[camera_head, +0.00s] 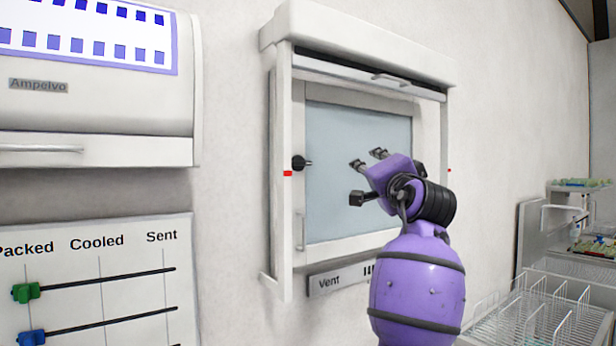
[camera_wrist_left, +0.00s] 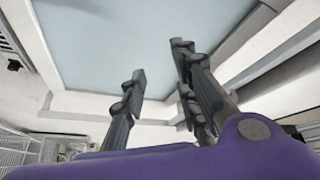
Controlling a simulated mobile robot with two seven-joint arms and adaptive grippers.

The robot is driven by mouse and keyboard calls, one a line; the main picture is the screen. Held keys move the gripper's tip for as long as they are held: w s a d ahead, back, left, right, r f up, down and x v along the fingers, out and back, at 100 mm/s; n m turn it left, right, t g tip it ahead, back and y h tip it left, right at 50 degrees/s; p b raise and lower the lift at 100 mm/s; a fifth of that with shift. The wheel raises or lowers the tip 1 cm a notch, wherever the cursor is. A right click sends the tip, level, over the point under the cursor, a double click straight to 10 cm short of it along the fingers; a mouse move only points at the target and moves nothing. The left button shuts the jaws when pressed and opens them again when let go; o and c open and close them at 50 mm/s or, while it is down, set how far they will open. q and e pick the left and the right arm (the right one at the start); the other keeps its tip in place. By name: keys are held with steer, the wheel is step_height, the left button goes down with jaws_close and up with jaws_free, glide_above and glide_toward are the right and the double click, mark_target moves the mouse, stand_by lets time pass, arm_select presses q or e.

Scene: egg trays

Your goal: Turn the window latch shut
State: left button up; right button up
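The window (camera_head: 340,135) is a pale blue pane in a white frame on the wall. A black latch (camera_head: 299,163) sits on the frame's left side, with its short lever pointing right over the pane's edge. My left gripper (camera_head: 368,158), purple with dark fingers, is in front of the pane, right of the latch and apart from it. Its fingers are spread with nothing between them; the left wrist view also shows this gap (camera_wrist_left: 160,65), with the pane (camera_wrist_left: 130,35) beyond. The latch cannot be made out in the left wrist view. My right gripper is not in view.
A white outer surround (camera_head: 282,230) with a red mark (camera_head: 287,173) juts out around the window. A "Vent" label (camera_head: 328,283) is below. A sliding-marker board (camera_head: 130,250) and white cabinet (camera_head: 100,100) are left. Wire racks (camera_head: 540,310) stand lower right.

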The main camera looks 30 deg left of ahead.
arm_select(q)
steer(key=s+a+r+g+y, duration=0.2)
steer(key=s+a+r+g, duration=0.1)
steer(key=r, duration=0.1)
steer(key=g+y, duration=0.1)
steer(key=g, duration=0.5)
glide_toward(304, 163)
steer(key=a, duration=0.1)
steer(key=shift+m, duration=0.4)
steer(key=x, duration=0.6)
steer(key=shift+w+a+p, duration=0.1)
steer(key=shift+p, duration=0.2)
steer(key=shift+w+a, duration=0.4)
steer(key=shift+a, duration=0.2)
jaws_close()
